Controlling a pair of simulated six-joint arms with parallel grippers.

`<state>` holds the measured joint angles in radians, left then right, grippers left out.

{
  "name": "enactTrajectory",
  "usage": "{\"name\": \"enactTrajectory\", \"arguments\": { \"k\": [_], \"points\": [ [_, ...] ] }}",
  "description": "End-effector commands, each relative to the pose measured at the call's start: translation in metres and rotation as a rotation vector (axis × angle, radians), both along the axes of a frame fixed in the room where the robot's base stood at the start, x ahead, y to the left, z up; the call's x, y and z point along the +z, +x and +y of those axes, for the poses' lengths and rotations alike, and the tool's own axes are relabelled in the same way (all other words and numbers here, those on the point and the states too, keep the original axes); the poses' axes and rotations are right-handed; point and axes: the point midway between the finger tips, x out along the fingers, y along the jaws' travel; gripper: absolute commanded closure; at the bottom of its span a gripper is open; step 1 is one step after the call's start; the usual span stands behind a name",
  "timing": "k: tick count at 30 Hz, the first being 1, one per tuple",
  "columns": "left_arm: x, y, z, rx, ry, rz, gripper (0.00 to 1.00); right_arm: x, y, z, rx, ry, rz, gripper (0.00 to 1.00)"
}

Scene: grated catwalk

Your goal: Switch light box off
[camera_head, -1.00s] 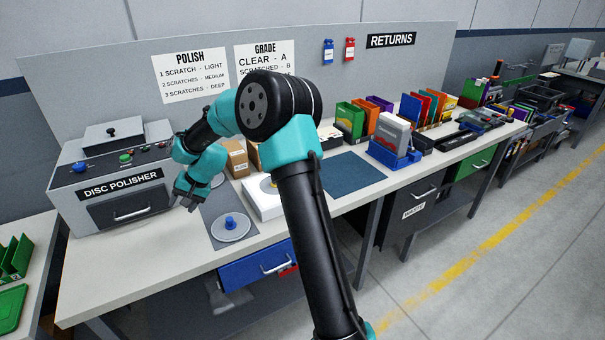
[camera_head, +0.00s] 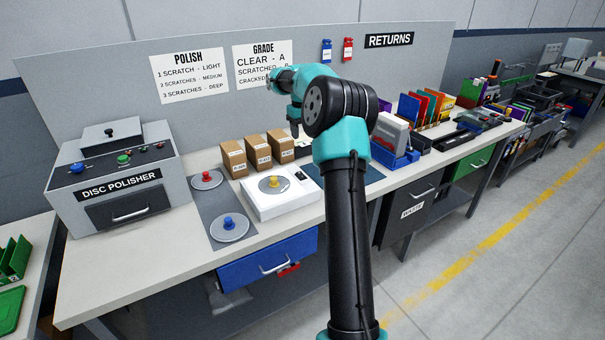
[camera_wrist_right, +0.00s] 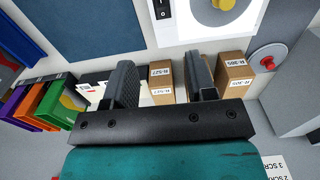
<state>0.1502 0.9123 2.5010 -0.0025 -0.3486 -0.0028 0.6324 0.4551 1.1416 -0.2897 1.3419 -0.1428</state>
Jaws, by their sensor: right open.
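The light box (camera_head: 285,205) is a flat white box on the bench, with a round disc and yellow knob on top. In the right wrist view the light box (camera_wrist_right: 178,30) shows at the top, cut off by the frame edge. Its small black rocker switch (camera_wrist_right: 165,9) is at its left part there; whether it is lit I cannot tell. My right gripper (camera_wrist_right: 163,80) is open and empty, above the bench with cardboard boxes beyond its fingers, apart from the light box. In the head view its arm partly hides it. My left gripper is not in view.
Several cardboard boxes (camera_head: 257,150) stand behind the light box. A grey mat (camera_head: 212,213) with two discs lies left of it, and the disc polisher (camera_head: 115,180) stands further left. A blue mat (camera_head: 372,174) is on the right. The bench front edge is clear.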

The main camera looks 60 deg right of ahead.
Motion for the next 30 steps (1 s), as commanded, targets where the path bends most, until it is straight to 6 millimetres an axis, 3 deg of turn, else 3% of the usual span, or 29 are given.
{"name": "enactTrajectory", "arguments": {
  "k": [8,30],
  "points": [
    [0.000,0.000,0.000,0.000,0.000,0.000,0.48,-0.020,0.000,0.001,0.001,0.002,0.002,0.49],
    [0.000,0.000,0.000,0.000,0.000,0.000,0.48,-0.143,0.000,0.001,0.000,0.001,0.002,0.49]
  ]
}}
